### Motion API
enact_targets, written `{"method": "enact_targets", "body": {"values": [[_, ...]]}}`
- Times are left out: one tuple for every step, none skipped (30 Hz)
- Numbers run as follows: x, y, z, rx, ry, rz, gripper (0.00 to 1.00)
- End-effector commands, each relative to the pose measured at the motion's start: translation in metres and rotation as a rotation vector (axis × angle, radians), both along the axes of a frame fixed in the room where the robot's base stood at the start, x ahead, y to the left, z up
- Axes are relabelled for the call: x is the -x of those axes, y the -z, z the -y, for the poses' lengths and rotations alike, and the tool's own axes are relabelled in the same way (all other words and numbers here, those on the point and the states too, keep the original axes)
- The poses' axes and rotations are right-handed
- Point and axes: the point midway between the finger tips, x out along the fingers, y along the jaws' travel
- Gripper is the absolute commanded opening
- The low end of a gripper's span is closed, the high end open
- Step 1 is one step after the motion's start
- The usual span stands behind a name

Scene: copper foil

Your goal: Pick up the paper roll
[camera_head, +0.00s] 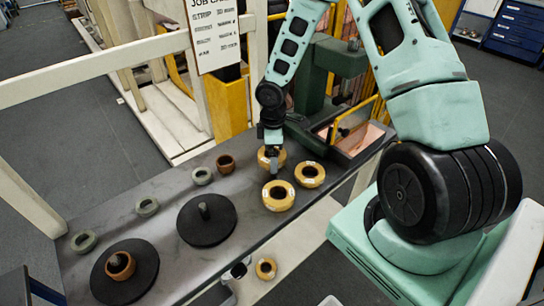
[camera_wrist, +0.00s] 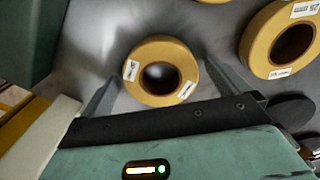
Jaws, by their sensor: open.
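Three tan ring-shaped paper rolls with white labels lie flat on the grey bench. One roll (camera_head: 263,161) is under my gripper (camera_head: 272,168); a second roll (camera_head: 278,205) lies nearer the front and a third roll (camera_head: 311,183) to the right. In the wrist view, a roll (camera_wrist: 152,49) lies between the two fingertips of my gripper (camera_wrist: 162,70), with its hole facing me. My gripper is open and holds nothing. Whether the fingertips touch the roll I cannot tell. Another roll (camera_wrist: 254,45) shows at the right of that view.
Grey rings (camera_head: 148,207) and a brown ring (camera_head: 225,170) lie left on the bench (camera_head: 165,245). A black disc (camera_head: 207,233) has an upright peg; another black disc (camera_head: 145,278) bears a brown roll. A green machine (camera_head: 340,58) stands behind. A further tan roll (camera_head: 265,276) sits lower down.

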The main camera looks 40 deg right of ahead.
Motion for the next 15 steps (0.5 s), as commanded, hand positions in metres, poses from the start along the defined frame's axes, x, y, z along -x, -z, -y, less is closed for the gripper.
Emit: {"method": "enact_targets", "body": {"values": [[-0.0002, 0.0001, 0.0001, 0.001, 0.000, 0.001, 1.00], [-0.0002, 0.0000, 0.0002, 0.001, 0.000, 0.001, 1.00], [-0.0002, -0.0001, 0.0001, 0.001, 0.000, 0.001, 1.00], [-0.0002, -0.0001, 0.0000, 0.001, 0.000, 0.001, 1.00], [-0.0002, -0.0001, 0.0001, 0.000, 0.000, 0.000, 1.00], [-0.0001, -0.0002, 0.0000, 0.000, 0.000, 0.000, 0.89], [-0.0001, -0.0002, 0.0001, 0.000, 0.000, 0.000, 0.81], [-0.0001, -0.0002, 0.0001, 0.000, 0.000, 0.000, 0.72], [-0.0001, -0.0002, 0.0001, 0.000, 0.000, 0.000, 0.61], [-0.0001, -0.0002, 0.0000, 0.000, 0.000, 0.000, 0.53], [0.0000, -0.0003, 0.0000, 0.000, 0.000, 0.000, 0.51], [0.0000, -0.0003, 0.0000, 0.000, 0.000, 0.000, 0.51], [-0.0001, -0.0004, 0.0000, 0.000, 0.000, 0.000, 0.51], [-0.0001, -0.0004, 0.0000, 0.000, 0.000, 0.000, 0.51], [-0.0001, -0.0005, 0.0000, 0.000, 0.000, 0.000, 0.51]]}}
